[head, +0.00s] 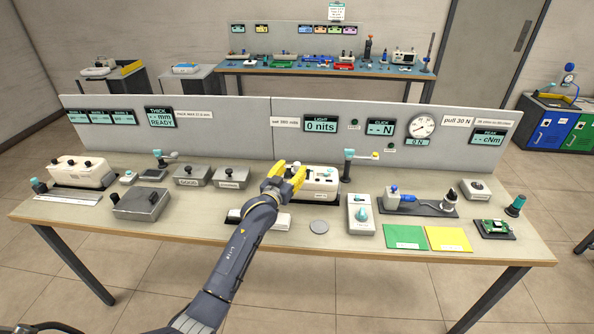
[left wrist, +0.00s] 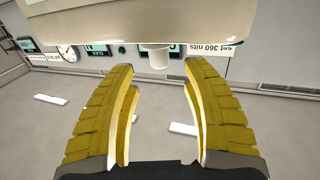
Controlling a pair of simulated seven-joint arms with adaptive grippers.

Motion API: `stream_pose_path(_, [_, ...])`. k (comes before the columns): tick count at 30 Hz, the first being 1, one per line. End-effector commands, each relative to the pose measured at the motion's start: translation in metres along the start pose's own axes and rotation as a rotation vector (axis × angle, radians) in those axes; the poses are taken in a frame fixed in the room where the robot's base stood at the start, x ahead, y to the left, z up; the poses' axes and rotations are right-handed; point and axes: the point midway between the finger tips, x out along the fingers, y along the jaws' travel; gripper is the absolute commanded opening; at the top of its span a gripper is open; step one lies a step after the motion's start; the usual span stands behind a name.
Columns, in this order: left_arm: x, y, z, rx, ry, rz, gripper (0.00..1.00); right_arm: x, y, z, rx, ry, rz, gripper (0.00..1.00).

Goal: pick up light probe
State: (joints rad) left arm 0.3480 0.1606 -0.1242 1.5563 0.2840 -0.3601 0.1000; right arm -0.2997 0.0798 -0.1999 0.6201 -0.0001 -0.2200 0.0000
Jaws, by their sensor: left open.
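My left gripper (head: 289,170) is open, its yellow fingers apart at the left end of a white instrument box (head: 318,184) with dark knobs. In the left wrist view the open fingers (left wrist: 158,70) point toward a short pale cylindrical stub (left wrist: 158,58) under a large white body (left wrist: 140,18). The stub lies beyond the fingertips, between their lines, and neither finger is seen touching it. I cannot tell for sure which thing is the light probe. The light display (head: 320,124) on the panel reads 0 nits. My right gripper is not in view.
A teal-handled stand (head: 347,168) rises right of the gripper. A white box with a teal knob (head: 360,214), green card (head: 405,237) and yellow card (head: 448,239) lie to the right. The upright panel (head: 235,140) bounds the bench behind.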

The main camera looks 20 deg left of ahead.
Motion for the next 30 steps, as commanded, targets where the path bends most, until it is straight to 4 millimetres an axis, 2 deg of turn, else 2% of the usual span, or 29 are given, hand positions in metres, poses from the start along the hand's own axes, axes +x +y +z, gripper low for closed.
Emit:
stream_pose_path(3, [0.016,0.000,0.000,0.001,0.000,0.000,0.48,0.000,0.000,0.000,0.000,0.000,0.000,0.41])
stream_pose_path(9, [0.035,0.000,0.000,0.000,0.000,0.001,0.48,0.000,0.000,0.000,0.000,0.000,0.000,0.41])
stream_pose_path(22, [0.042,0.000,0.001,0.000,0.000,0.000,0.48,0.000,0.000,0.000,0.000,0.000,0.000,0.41])
stream_pose_path(30, [0.042,0.000,0.001,0.000,0.000,0.000,0.17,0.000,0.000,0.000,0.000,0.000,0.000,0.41])
